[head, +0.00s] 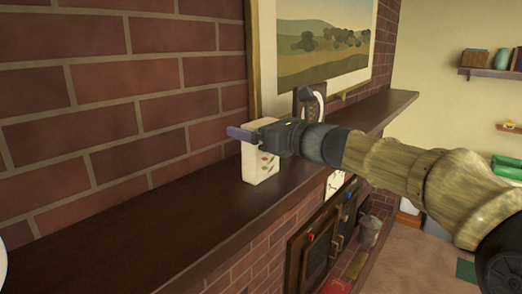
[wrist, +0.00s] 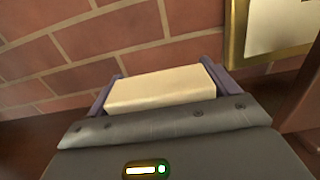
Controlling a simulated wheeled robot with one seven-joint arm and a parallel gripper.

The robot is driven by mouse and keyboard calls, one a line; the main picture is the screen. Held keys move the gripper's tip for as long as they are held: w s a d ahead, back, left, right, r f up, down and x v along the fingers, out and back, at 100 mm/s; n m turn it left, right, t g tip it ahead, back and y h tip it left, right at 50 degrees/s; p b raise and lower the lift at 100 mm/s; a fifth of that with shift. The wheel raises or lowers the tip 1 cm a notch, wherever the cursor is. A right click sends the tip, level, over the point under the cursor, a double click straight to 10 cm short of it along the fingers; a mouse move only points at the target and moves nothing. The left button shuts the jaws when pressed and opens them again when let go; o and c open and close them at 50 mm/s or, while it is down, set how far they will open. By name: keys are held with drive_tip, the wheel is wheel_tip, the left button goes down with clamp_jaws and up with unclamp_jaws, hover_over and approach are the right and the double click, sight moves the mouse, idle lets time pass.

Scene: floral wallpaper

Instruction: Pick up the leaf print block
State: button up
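The leaf print block (head: 262,165) is a cream, upright box with small red and green leaf marks. It stands on the dark mantel shelf near the brick wall; I cannot tell whether its base is lifted. My gripper (head: 256,133) reaches in from the right at the block's upper part, one finger showing past its left side. In the wrist view the block's cream face (wrist: 160,88) fills the space between the fingers of my gripper (wrist: 162,82). The fingers lie close along both sides; whether they press on it is not clear.
The mantel shelf (head: 130,240) is bare to the left of the block. A framed landscape picture (head: 322,45) leans on the brick wall (head: 110,90) behind. A dark object with a loop (head: 312,103) stands beyond my gripper. A metal bucket (head: 369,232) is below at the right.

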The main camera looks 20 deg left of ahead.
drive_tip(key=c, duration=0.7)
drive_tip(key=shift+o, duration=0.2)
wheel_tip(320, 180, up, 18)
drive_tip(key=p, duration=0.4)
